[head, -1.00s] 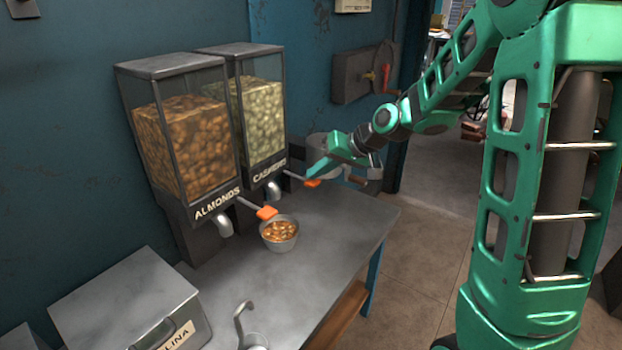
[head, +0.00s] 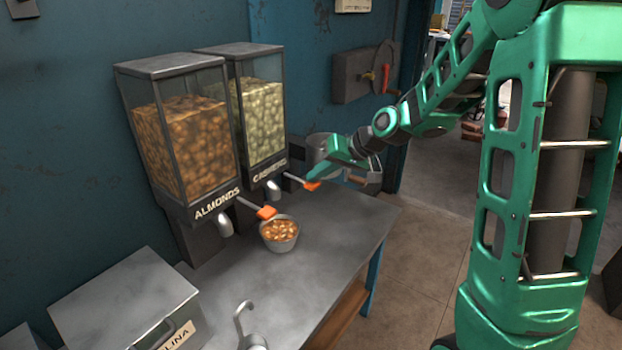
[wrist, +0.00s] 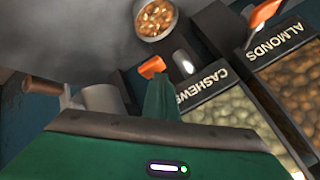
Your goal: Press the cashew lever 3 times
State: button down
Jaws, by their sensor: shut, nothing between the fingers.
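The cashew dispenser (head: 262,118) stands against the wall, full of pale nuts, with its name label also showing in the wrist view (wrist: 205,84). Its lever has an orange tip (head: 312,186), also seen in the wrist view (wrist: 152,67). My gripper (head: 317,174) is shut and empty, its fingertips right at this orange tip. In the wrist view the green fingers (wrist: 160,92) end just beside the tip; I cannot tell if they touch it. A metal bowl (head: 279,243) with brown and paler nuts stands on the table in front of the dispensers.
The almond dispenser (head: 185,145) stands left of the cashews, its orange lever tip (head: 266,212) close to the bowl. A grey metal pot (head: 322,143) is behind my gripper. A lidded metal box (head: 120,300) sits front left. The table's front right (head: 335,250) is clear.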

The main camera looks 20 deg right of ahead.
jog(key=shift+r, duration=1.65)
jog(key=shift+r, duration=2.5)
jog(key=s+d+f+m+g+h, duration=0.2)
jog(key=s+d, duration=0.3)
jog(key=s, duration=0.7)
jog(key=s+d+f+m+g+h, duration=0.2)
jog(key=s+d, duration=0.3)
jog(key=s, duration=0.8)
jog(key=s+d+f+m+g+h, duration=0.1)
jog(key=s+d, duration=0.5)
jog(key=s, duration=0.7)
notch_tip(320, 180, down, 3)
jog(key=shift+s+r+m+g+h, duration=0.2)
jog(key=shift+m+g+h, duration=0.25)
jog(key=shift+g, duration=0.55)
